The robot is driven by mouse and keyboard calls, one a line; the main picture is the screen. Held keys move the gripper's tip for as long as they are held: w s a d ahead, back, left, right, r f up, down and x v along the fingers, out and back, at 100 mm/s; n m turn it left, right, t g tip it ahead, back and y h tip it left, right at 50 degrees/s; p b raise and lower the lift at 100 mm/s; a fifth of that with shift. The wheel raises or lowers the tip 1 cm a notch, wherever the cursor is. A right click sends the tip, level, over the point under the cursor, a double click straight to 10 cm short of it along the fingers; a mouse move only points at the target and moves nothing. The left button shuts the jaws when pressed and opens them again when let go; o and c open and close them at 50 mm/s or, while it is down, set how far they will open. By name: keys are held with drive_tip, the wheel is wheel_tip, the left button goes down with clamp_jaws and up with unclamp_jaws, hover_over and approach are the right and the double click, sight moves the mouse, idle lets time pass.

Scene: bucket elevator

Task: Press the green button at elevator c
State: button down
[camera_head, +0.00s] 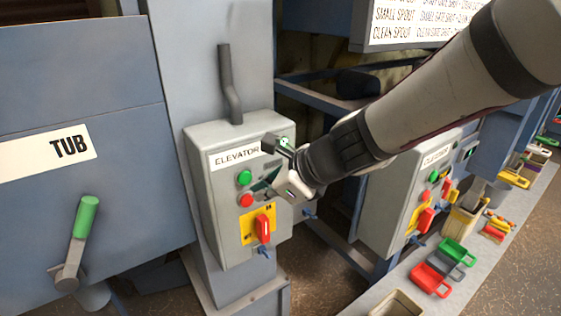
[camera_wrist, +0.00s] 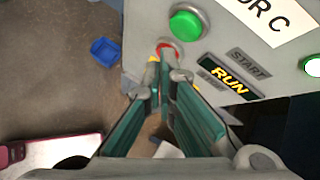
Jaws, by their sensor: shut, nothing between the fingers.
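The elevator box (camera_head: 222,235) is light grey and stands at the middle. Its sign reads ELEVATOR in the head view, with the end hidden by my arm; the wrist view shows "OR C" on the sign (camera_wrist: 272,16). The round green button (camera_head: 244,177) sits above a red button (camera_head: 246,200); the green button is also in the wrist view (camera_wrist: 187,22). My gripper (camera_head: 262,186) is shut and empty, just right of these two buttons. In the wrist view its fingertips (camera_wrist: 162,85) overlap the red button (camera_wrist: 168,48), below the green one; contact cannot be told.
A lit green lamp (camera_wrist: 313,66) and a RUN panel (camera_wrist: 228,77) are on the same box. A red switch (camera_head: 263,229) on a yellow plate sits below the buttons. A similar box (camera_head: 385,200) stands to the right. A green-handled lever (camera_head: 84,218) is at left.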

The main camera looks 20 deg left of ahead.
drive_tip(key=shift+s+d, duration=1.25)
drive_tip(key=shift+d, duration=0.2)
drive_tip(key=s+d+r+n+h, duration=0.2)
drive_tip(key=d+n, duration=0.4)
drive_tip(key=d, duration=0.4)
drive_tip(key=s+d+r+n+t+h, duration=0.1)
drive_tip(key=s+d+n+h, duration=0.3)
drive_tip(key=d, duration=0.7)
drive_tip(key=s+d+r+n+t+h, duration=0.1)
drive_tip(key=s+d+r+n, duration=0.3)
drive_tip(key=s+d+n, duration=0.4)
drive_tip(key=d+h, duration=0.1)
drive_tip(key=d, duration=0.2)
drive_tip(key=shift+n+h, duration=0.3)
drive_tip(key=shift+h, duration=0.1)
drive_tip(key=shift+a+r, duration=0.15)
